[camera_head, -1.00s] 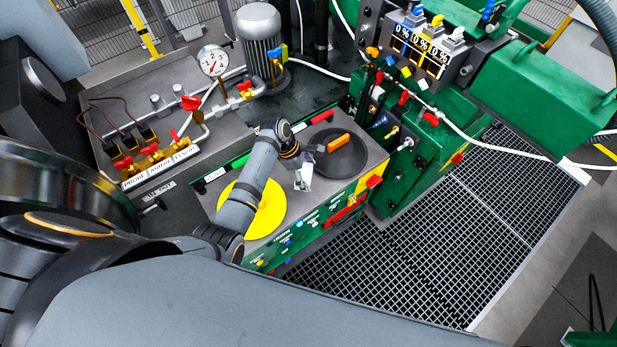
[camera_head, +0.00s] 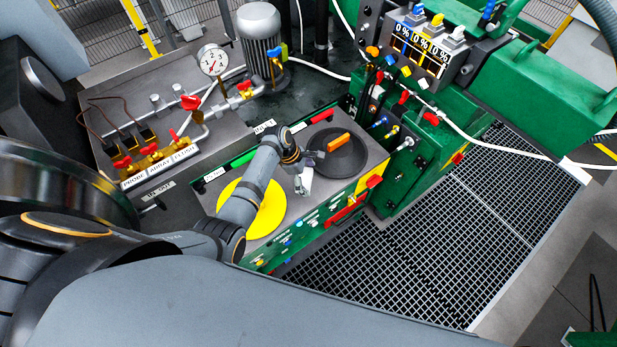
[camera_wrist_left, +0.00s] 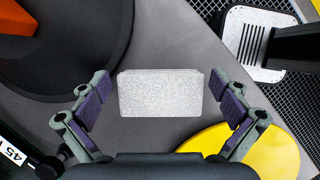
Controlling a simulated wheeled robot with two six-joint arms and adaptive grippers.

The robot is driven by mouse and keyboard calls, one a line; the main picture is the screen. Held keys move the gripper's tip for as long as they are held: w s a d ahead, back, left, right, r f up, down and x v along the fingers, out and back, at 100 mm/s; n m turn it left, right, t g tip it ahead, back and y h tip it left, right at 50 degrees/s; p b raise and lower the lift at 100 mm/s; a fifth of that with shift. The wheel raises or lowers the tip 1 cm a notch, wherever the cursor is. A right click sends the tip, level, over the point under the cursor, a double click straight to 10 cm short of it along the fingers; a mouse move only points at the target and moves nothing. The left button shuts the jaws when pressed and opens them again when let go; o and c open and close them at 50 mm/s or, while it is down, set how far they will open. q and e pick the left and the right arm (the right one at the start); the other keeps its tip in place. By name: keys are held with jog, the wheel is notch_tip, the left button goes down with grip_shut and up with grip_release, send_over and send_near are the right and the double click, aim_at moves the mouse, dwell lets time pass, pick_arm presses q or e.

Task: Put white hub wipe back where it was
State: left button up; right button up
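The white hub wipe (camera_head: 304,183) shows as a small pale block on the grey top of the green cabinet, between the yellow disc (camera_head: 268,215) and the black round pad. In the left wrist view the wipe (camera_wrist_left: 160,93) is a speckled white block between my fingers. My left gripper (camera_wrist_left: 163,103) is open, with a gap between each purple finger pad and the wipe. In the head view my left gripper (camera_head: 304,168) is at the wipe, partly hiding its upper end. I cannot tell whether the wipe touches the surface. My right gripper is not in view.
The black round pad (camera_head: 346,160) with an orange handle (camera_head: 339,143) is close to my left gripper. A red handle (camera_head: 323,117) and a green bar (camera_head: 240,161) edge the cabinet top. Valves and a gauge (camera_head: 212,60) stand behind. Grating (camera_head: 430,230) lies at right.

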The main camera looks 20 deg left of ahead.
pick_arm(q)
jog(key=shift+r, duration=0.15)
jog(key=v, duration=1.2)
